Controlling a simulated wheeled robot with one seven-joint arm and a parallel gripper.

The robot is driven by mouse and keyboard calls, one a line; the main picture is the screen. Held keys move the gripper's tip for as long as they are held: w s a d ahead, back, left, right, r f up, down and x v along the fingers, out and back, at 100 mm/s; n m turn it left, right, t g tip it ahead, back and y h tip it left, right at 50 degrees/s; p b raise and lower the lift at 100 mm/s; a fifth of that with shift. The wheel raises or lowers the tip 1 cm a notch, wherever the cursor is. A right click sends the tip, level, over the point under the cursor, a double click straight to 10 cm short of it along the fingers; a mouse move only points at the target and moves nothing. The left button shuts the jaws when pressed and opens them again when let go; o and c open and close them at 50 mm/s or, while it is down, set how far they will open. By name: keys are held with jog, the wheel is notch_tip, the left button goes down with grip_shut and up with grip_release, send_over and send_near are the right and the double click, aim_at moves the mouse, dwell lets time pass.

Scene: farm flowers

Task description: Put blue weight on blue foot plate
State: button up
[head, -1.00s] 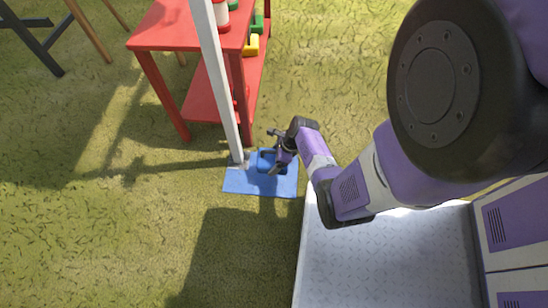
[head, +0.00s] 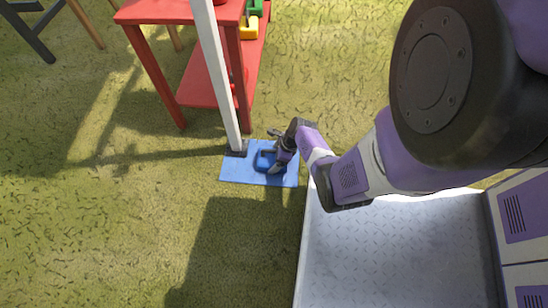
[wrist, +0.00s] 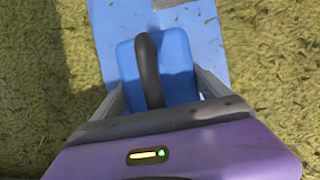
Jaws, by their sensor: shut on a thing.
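The blue weight (head: 265,160) is a blue block with a dark arched handle, seen from above in the wrist view (wrist: 178,62). It is over the blue foot plate (head: 233,173), a flat blue sheet on the grass at the base of a white post. The plate also shows in the wrist view (wrist: 205,22). My gripper (head: 277,160) is at the weight, with one finger on each side of it in the wrist view (wrist: 158,95), shut on it. I cannot tell whether the weight's underside touches the plate.
The white post (head: 215,75) rises from the plate's far edge. A red table (head: 180,12) with a lower shelf stands behind it, holding green and yellow weights (head: 250,25). Open grass lies to the left and front.

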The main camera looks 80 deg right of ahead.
jog(key=shift+d, duration=0.1)
jog(key=o, duration=1.9)
jog(key=shift+f, duration=0.15)
